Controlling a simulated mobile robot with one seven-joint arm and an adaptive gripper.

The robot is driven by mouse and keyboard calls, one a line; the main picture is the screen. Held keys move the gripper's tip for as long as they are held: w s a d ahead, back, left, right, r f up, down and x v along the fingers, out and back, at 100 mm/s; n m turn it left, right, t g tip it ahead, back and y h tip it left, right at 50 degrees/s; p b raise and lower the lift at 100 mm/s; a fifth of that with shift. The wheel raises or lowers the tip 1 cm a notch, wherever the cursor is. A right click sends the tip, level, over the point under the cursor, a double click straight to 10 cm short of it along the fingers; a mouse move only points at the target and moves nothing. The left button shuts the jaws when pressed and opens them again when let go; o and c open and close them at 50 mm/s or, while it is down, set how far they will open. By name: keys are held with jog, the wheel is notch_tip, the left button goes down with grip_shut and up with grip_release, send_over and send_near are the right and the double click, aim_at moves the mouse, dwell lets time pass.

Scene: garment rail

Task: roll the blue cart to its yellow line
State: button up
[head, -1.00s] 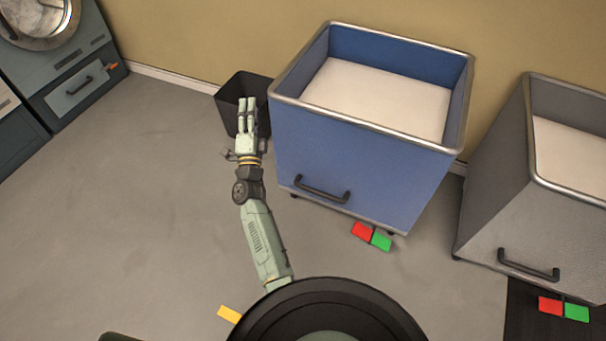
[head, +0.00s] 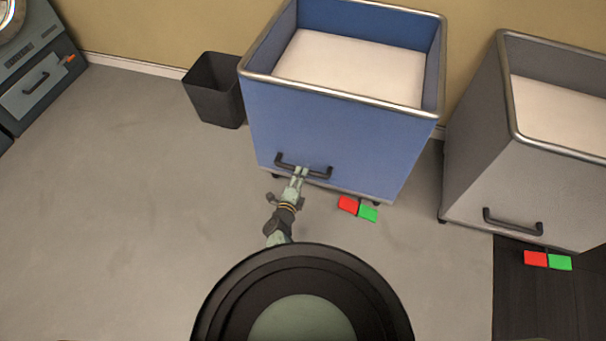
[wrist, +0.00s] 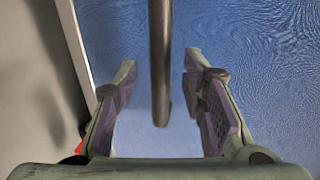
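The blue cart (head: 330,135) stands against the back wall with a white surface inside its top. Its dark bar handle (head: 318,175) is low on the front face. My gripper (head: 299,170) is at the handle in the head view. In the wrist view my gripper (wrist: 158,95) is open, with the handle bar (wrist: 160,60) running between its two fingers and a gap on each side. A red pedal (head: 348,204) and a green pedal (head: 368,213) are at the cart's lower front edge. The yellow line is not in view now.
A grey cart (head: 520,190) with its own handle stands to the right, over a dark mat (head: 520,300). A black bin (head: 214,92) is left of the blue cart. A machine (head: 35,75) is at the far left. The floor at left is clear.

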jog(key=shift+b+x, duration=0.85)
jog(key=shift+x, duration=1.2)
jog(key=shift+r, duration=0.1)
jog(key=shift+c, duration=0.4)
grip_shut()
